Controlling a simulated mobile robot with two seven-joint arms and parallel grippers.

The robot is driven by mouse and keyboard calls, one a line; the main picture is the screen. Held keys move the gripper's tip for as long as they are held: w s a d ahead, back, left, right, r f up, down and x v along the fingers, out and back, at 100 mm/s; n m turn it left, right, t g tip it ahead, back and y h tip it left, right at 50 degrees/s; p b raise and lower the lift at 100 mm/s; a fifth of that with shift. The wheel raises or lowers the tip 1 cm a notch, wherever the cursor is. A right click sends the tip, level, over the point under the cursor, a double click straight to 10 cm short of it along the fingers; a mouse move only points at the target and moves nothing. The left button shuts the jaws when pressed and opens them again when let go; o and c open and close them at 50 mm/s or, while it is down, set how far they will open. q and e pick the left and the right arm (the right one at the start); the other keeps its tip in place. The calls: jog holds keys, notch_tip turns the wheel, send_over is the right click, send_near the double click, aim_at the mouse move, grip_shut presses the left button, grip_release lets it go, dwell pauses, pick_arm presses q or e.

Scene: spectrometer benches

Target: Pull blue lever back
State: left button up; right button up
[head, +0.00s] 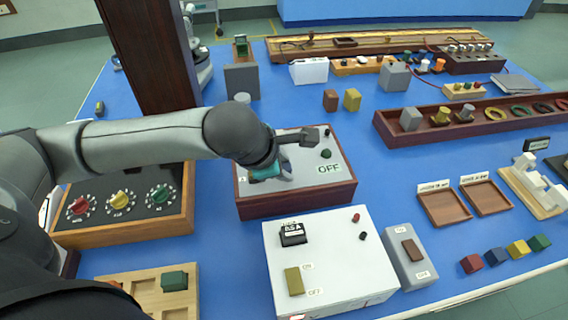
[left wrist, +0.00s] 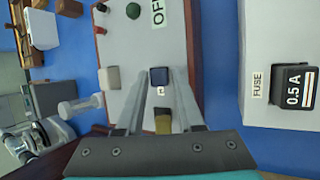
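The lever box (head: 295,203) has dark red sides and a grey top marked OFF. In the left wrist view, the blue lever (left wrist: 159,76) is a small dark blue block on that grey top, with a white label beside it. My left gripper (left wrist: 160,72) is open, its two fingers on either side of the blue lever with narrow gaps; their height over it is unclear. In the head view my left wrist and gripper (head: 283,170) hang over the box and hide the levers. My right gripper is in neither view.
A pale lever (left wrist: 112,77) and an olive-yellow one (left wrist: 163,124) flank the blue lever. The box top also carries a green knob (head: 326,154). In front stands a white fuse box (head: 330,280); a dial panel (head: 120,230) is at left.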

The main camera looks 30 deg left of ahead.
pick_arm(q)
jog(key=shift+o, duration=1.4)
jog(key=shift+s+r, duration=0.1)
jog(key=shift+r, duration=0.15)
jog(key=p+v, duration=1.4)
jog(key=p, duration=0.2)
jog(key=shift+s+r, duration=0.2)
jog(key=shift+r, duration=0.1)
jog(key=shift+s+a, duration=0.1)
